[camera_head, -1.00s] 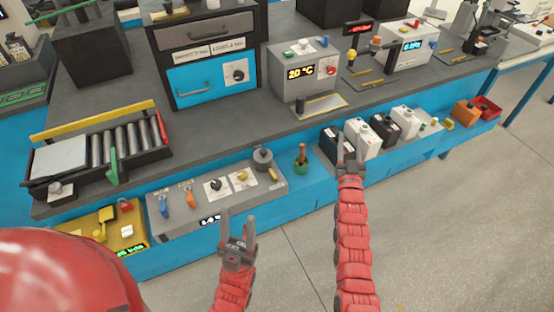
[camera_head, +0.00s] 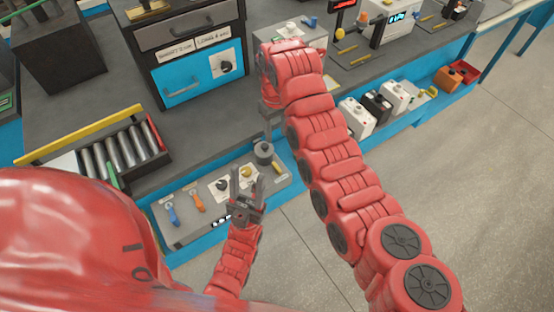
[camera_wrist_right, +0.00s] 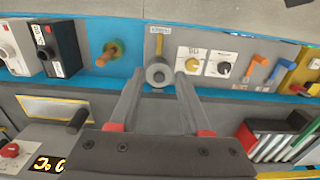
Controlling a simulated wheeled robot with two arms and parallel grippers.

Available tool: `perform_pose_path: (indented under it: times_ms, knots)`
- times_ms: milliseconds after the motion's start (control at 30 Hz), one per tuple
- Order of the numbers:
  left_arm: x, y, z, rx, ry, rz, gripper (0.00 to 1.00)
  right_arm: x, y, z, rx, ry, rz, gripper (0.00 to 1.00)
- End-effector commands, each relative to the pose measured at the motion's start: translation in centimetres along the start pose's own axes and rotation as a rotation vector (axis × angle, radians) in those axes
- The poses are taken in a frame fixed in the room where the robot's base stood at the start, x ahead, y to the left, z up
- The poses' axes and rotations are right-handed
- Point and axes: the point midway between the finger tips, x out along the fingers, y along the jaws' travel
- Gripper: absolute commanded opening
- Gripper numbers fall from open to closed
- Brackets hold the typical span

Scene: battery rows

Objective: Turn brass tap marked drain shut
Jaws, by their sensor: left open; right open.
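A brass-coloured lever (camera_wrist_right: 159,45) lies on the grey panel (camera_head: 186,232), beside a grey round boss (camera_wrist_right: 159,73). A small label (camera_wrist_right: 160,30) sits by the lever's end, its writing too small to read surely. In the head view the lever (camera_head: 277,170) shows at the panel's right end, next to the boss (camera_head: 263,153). My right gripper (camera_wrist_right: 160,76) is open and empty, its fingers either side of the boss in the wrist view; contact cannot be told. In the head view its arm partly hides it. My left gripper (camera_head: 247,184) is open and empty over the panel's front.
The panel also carries dials with a yellow knob (camera_wrist_right: 194,50) and a black knob (camera_wrist_right: 223,69), plus blue and orange levers (camera_head: 196,201). A brass-handled valve on a green base (camera_wrist_right: 106,54) stands beside the panel. White and black boxes (camera_head: 357,117) line the shelf further right.

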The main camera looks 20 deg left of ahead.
Motion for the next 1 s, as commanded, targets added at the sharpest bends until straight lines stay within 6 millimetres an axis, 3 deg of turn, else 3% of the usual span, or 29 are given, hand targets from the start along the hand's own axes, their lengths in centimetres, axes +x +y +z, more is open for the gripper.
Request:
perform_pose_path:
  times_ms: [233,367,433,600,833,1000]
  knots:
    - [-1.7,0.1,0.3,0.000,0.000,0.000,0.50,3.2,-0.2,0.0,-0.002,-0.003,0.001,0.47]
    - [-4.1,0.2,0.7,0.000,0.000,0.000,0.50,7.0,-0.1,0.1,-0.001,-0.004,0.001,0.47]
    - [-2.1,0.1,0.4,0.000,0.000,0.000,0.50,7.4,-0.1,0.2,0.001,-0.010,-0.002,0.47]
    - [-1.0,0.1,0.2,0.000,0.000,0.000,0.50,11.3,0.0,0.2,0.001,-0.008,-0.001,0.47]
    - [-0.7,0.0,0.1,0.000,0.000,0.000,0.50,14.5,-0.1,0.1,0.000,-0.005,-0.001,0.47]
    - [-2.1,0.1,0.4,0.000,0.000,0.000,0.50,16.4,0.1,-0.1,0.000,0.000,0.001,0.47]
